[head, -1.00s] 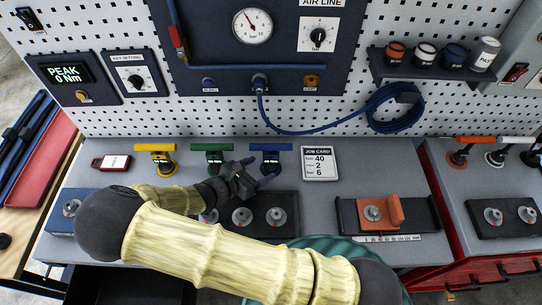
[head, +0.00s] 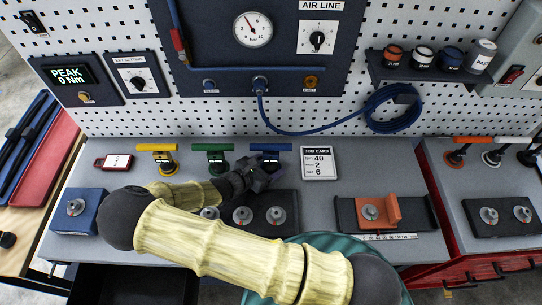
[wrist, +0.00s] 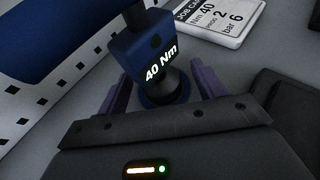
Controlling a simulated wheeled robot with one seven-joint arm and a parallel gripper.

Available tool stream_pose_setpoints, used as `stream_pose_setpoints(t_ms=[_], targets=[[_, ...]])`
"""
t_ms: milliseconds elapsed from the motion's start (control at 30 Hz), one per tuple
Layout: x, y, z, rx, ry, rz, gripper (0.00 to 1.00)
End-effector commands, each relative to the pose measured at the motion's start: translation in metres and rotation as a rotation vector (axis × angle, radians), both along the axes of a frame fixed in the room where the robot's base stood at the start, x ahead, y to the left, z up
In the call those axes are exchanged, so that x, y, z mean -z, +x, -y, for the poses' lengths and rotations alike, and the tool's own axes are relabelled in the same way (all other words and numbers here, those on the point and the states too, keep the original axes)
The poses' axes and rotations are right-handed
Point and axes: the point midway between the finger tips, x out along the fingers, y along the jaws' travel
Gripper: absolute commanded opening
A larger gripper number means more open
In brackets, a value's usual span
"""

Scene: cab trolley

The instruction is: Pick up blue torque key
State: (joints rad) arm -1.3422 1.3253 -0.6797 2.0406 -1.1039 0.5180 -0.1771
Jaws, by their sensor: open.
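The blue torque key (head: 271,158) stands upright on the grey bench, with a blue T-handle on top. In the wrist view the blue torque key (wrist: 148,52) carries a "40 Nm" label and stands on a round dark base. My gripper (head: 262,178) is right in front of it, low over the bench. In the wrist view my open gripper (wrist: 162,92) has one purple finger on each side of the key's lower part. I cannot tell whether the fingers touch it.
A green key (head: 214,158) and a yellow key (head: 163,158) stand to the left. The job card (head: 319,163) lies close on the right. A dark block with metal studs (head: 285,200) sits in front. The pegboard wall (head: 200,122) rises behind.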

Motion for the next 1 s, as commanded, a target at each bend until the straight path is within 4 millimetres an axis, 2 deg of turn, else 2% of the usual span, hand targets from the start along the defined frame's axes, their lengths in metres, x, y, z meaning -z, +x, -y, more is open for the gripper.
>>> stream_pose_setpoints(t_ms=[67,300,400,767,1000], targets=[[0.0,0.0,0.0,0.0,0.0,0.0,0.69],[0.0,0.0,0.0,0.0,0.0,0.0,0.24],[-0.001,0.0,0.0,0.0,-0.001,0.002,0.09],[-0.007,0.0,-0.001,0.0,0.001,0.002,0.09],[-0.036,0.0,-0.001,0.001,0.004,0.003,0.09]])
